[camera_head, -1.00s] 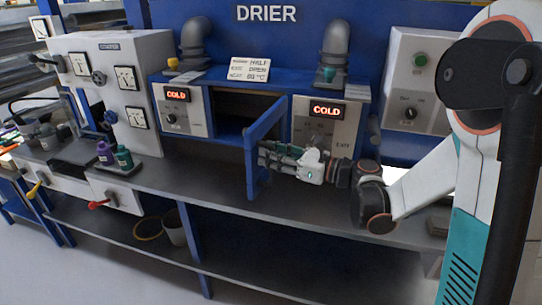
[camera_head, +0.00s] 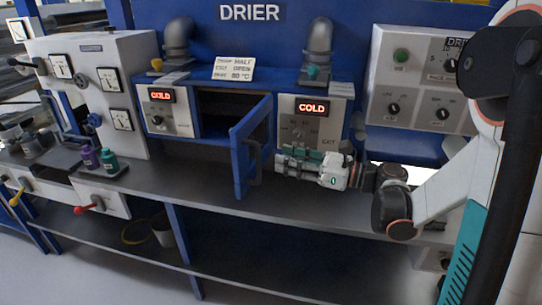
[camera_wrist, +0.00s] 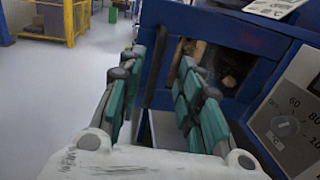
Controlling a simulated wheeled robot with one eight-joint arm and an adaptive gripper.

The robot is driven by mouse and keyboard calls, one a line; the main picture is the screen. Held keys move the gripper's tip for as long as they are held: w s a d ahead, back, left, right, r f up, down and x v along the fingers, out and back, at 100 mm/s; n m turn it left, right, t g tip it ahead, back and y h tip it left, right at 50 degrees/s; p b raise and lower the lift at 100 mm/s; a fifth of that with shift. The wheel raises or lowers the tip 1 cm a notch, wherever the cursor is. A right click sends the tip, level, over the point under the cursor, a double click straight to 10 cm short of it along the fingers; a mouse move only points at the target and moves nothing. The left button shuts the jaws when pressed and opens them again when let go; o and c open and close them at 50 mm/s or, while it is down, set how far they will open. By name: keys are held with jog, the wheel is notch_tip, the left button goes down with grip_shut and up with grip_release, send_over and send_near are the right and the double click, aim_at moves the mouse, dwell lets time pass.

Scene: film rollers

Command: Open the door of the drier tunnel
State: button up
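The drier's blue door (camera_head: 246,150) stands ajar in the middle of the head view, swung out towards me. A dark handle (camera_head: 254,166) shows on its outer face. Left of the door, the dark tunnel opening (camera_head: 222,108) is partly uncovered. My gripper (camera_head: 282,161) is just right of the door, at about handle height; I cannot tell whether it touches.
Control panels reading COLD flank the opening, on the left (camera_head: 170,112) and right (camera_head: 312,120). A grey worktop (camera_head: 200,190) runs in front, with bottles (camera_head: 108,160) at the left. In the wrist view, open floor (camera_wrist: 75,80) lies to the left.

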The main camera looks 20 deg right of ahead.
jog(key=shift+v, duration=1.55)
